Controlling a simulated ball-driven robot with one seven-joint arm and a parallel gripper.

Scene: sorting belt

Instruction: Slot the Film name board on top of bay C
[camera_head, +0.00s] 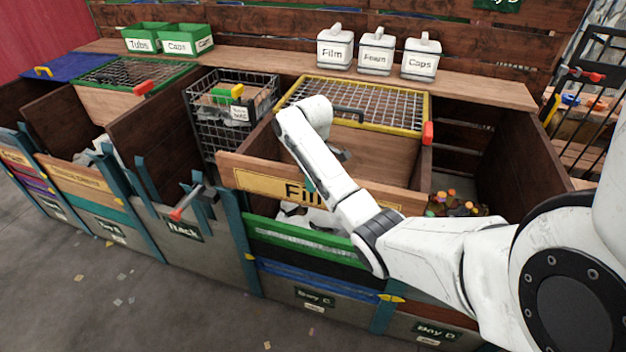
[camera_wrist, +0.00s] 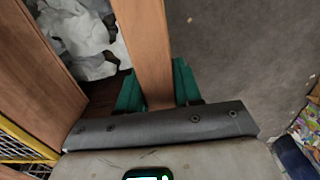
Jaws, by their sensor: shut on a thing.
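The Film name board (camera_head: 255,182) is a long wooden plank with a yellow label, partly hidden by my arm. It spans the front of bay C (camera_head: 318,298), above the green front board (camera_head: 285,238), and a gap with white film shows between them. I cannot tell whether its ends sit in the posts. In the wrist view, the board (camera_wrist: 145,40) runs between the green fingers of my gripper (camera_wrist: 158,88), which is shut on it. In the head view my arm mostly hides the gripper.
Teal posts (camera_head: 240,228) flank the bay. A black wire basket (camera_head: 200,130) is at the left. Bay D (camera_head: 435,331) lies to the right. The grey floor in front is mostly clear.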

